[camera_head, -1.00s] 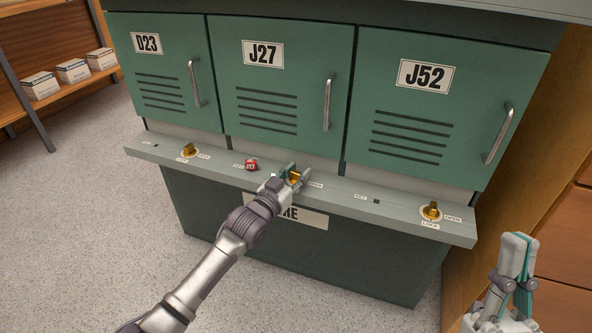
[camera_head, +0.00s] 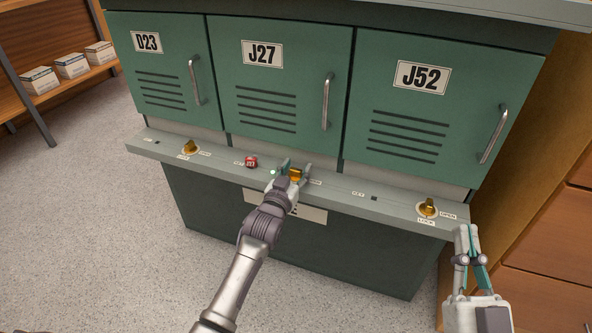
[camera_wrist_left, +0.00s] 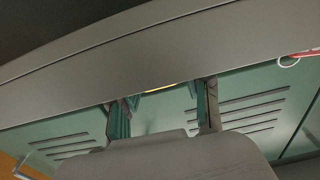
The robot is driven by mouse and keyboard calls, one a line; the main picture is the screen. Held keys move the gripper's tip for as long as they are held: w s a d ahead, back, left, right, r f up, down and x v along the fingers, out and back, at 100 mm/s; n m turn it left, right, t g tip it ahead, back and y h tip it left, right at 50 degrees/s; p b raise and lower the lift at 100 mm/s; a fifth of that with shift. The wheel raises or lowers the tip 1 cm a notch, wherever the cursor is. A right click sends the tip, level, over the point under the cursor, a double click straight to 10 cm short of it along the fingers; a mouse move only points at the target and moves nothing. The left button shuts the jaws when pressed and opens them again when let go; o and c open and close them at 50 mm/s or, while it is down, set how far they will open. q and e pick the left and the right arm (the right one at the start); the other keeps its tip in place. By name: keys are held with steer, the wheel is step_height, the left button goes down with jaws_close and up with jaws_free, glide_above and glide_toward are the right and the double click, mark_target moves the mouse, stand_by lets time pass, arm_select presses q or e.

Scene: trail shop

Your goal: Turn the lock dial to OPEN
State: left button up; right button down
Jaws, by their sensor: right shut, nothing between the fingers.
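The gold lock dial (camera_head: 296,174) below locker J27 sits on the grey ledge. My left gripper (camera_head: 294,168) is around it, its fingers apart on either side, with visible gaps. In the left wrist view the fingers (camera_wrist_left: 163,108) are wide apart, and a thin yellow strip of the dial (camera_wrist_left: 160,87) shows between them. A small label, partly hidden, is right of the dial; I cannot tell where the dial points. A red J27 tag (camera_head: 251,162) is at the key slot left of it. My right gripper (camera_head: 467,229) is shut and empty at the ledge's right end.
Lockers D23 (camera_head: 160,62), J27 (camera_head: 255,85) and J52 (camera_head: 450,130) are closed above the ledge (camera_head: 340,188). Other gold dials are below D23 (camera_head: 191,147) and J52 (camera_head: 428,208). Wooden drawers (camera_head: 560,245) stand at right. The floor at left is clear.

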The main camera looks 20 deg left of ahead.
arm_select(q)
steer(key=shift+o, duration=0.2)
steer(key=shift+f, duration=0.2)
steer(key=shift+s, duration=0.3)
steer(key=s, duration=1.1)
steer(key=shift+s+a, duration=0.2)
steer(key=shift+a, duration=0.1)
steer(key=shift+r, duration=0.1)
